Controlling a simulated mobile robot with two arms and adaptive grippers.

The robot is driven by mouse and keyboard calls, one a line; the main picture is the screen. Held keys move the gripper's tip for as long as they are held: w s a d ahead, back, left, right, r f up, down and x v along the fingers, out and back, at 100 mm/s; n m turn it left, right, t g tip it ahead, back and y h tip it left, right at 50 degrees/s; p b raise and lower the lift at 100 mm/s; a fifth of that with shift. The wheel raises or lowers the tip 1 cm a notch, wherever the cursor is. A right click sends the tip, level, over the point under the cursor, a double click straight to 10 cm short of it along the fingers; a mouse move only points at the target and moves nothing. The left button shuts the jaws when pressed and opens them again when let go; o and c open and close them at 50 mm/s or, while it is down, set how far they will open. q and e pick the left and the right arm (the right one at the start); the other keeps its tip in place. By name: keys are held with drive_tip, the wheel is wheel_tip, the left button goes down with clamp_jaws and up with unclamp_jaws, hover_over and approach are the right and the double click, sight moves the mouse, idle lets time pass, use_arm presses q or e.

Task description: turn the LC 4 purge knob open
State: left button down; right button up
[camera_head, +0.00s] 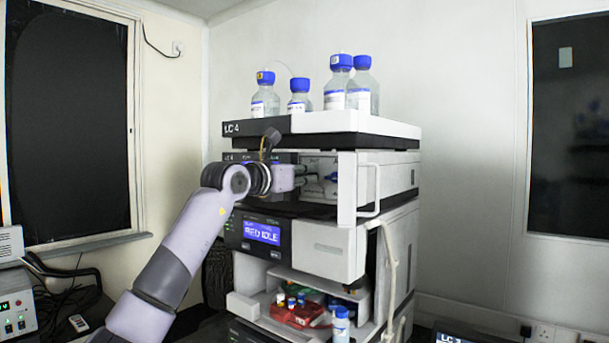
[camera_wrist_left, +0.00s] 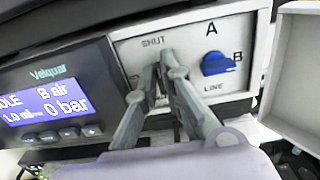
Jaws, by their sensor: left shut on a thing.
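The LC 4 stack (camera_head: 265,126) stands in the middle of the head view. My left gripper (camera_head: 314,175) reaches into its upper module, at the panel behind the open door. In the left wrist view my left gripper (camera_wrist_left: 166,62) has its fingers closed together just below the word SHUT. It is shut on a small part of the panel, most likely the purge knob, which the fingers almost wholly hide, so I cannot read its angle. A blue knob (camera_wrist_left: 216,65) sits to the right, among the marks A, B and LINE, apart from the fingers. My right gripper is not in view.
The open white door (camera_head: 347,188) with its handle stands right of the panel. The pump display (camera_wrist_left: 50,102) left of the fingers reads B air and 0 bar. Blue-capped bottles (camera_head: 362,92) stand on top. A lower tray (camera_head: 298,312) holds vials.

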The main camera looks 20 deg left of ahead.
use_arm(q)
drive_tip(key=shift+n, duration=0.3)
drive_tip(key=shift+w+a+f+n+b, duration=0.15)
drive_tip(key=shift+n+b, duration=1.05)
drive_tip(key=shift+n, duration=1.35)
drive_tip(key=shift+s+a+f+n+b, duration=0.1)
drive_tip(key=shift+n+b, duration=1.1)
drive_tip(key=shift+n, duration=1.3)
drive_tip(key=shift+w+a+f+n+b, duration=0.15)
drive_tip(key=shift+n+b, duration=1.05)
drive_tip(key=shift+n, duration=1.35)
drive_tip(key=c, duration=1.7)
unclamp_jaws()
drive_tip(key=shift+s+a, duration=0.1)
drive_tip(key=shift+s, duration=0.1)
